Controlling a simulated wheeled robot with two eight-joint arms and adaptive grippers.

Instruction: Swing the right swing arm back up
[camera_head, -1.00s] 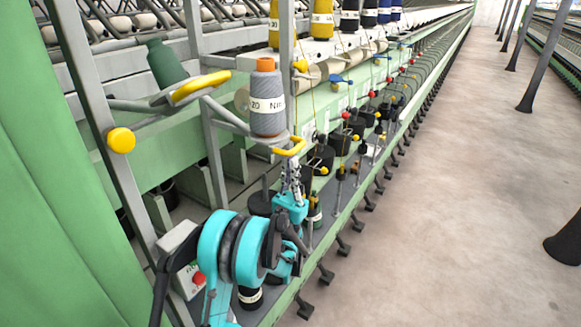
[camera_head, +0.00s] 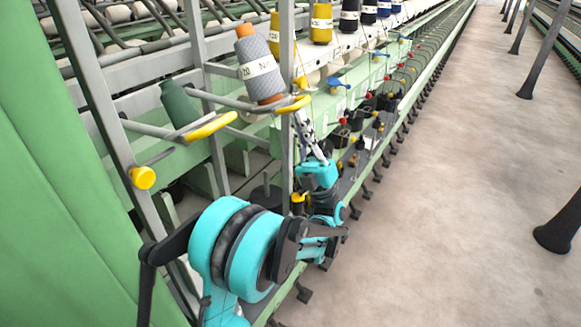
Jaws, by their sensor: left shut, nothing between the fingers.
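The right swing arm (camera_head: 232,103) carries a grey yarn cone (camera_head: 259,67) with an orange top, leaning to the left. Its yellow handle (camera_head: 294,104) is at its right end. The left swing arm (camera_head: 150,129) carries a dark green cone (camera_head: 179,105) and has a yellow handle (camera_head: 212,127). My left gripper (camera_head: 301,117) is shut and empty, its fingers pointing up just under the right arm's yellow handle. I cannot tell whether they touch it. My right gripper is not in view.
A grey upright post (camera_head: 288,60) stands beside the right handle. Several cones, including a yellow one (camera_head: 321,24), stand along the frame behind. A yellow knob (camera_head: 142,178) sticks out at the left. The floor (camera_head: 430,190) at the right is open apart from dark posts.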

